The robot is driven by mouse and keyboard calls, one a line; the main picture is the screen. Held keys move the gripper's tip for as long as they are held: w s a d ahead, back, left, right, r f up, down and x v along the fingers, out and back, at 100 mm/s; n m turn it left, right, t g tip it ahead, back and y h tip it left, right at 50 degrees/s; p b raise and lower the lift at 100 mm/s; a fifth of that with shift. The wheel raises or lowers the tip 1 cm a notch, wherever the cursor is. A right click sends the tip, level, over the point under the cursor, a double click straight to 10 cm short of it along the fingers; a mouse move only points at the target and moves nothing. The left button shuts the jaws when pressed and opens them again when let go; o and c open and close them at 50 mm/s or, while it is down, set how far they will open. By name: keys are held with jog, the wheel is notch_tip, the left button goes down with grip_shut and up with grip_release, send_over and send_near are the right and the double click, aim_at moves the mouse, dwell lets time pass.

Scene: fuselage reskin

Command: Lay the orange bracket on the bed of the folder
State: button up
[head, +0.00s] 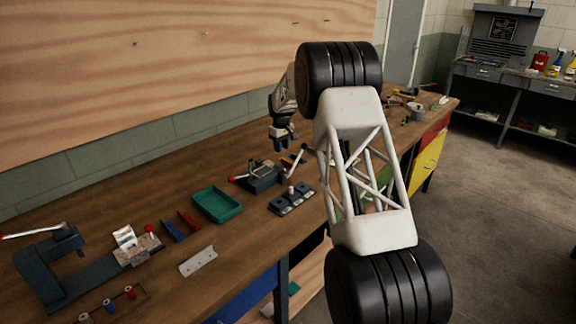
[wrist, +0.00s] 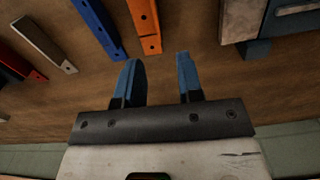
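My gripper (head: 282,141) hangs over the far side of the bench, pointing down. In the wrist view its two blue-padded fingers (wrist: 158,60) are apart with nothing between them. The orange bracket (wrist: 146,26) is a narrow strip with holes on the wood; its near end appears just beyond and between the fingertips. In the head view only a small orange piece (head: 287,162) shows below the gripper. A dark machine with a red-knobbed lever (head: 262,178), possibly the folder, stands close by. Part of a dark blue-grey body (wrist: 290,22) shows at the wrist view's right.
A blue bracket (wrist: 100,28) lies beside the orange one, with grey (wrist: 45,42) and red (wrist: 22,66) pieces further left. A green tray (head: 217,205), a block with knobs (head: 291,199) and a larger lever machine (head: 60,270) stand along the bench.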

jog(key=shift+f, duration=0.1)
jog(key=shift+s+d+f, duration=0.1)
jog(key=shift+s+f, duration=0.05)
jog(key=shift+f, duration=2.4)
grip_shut()
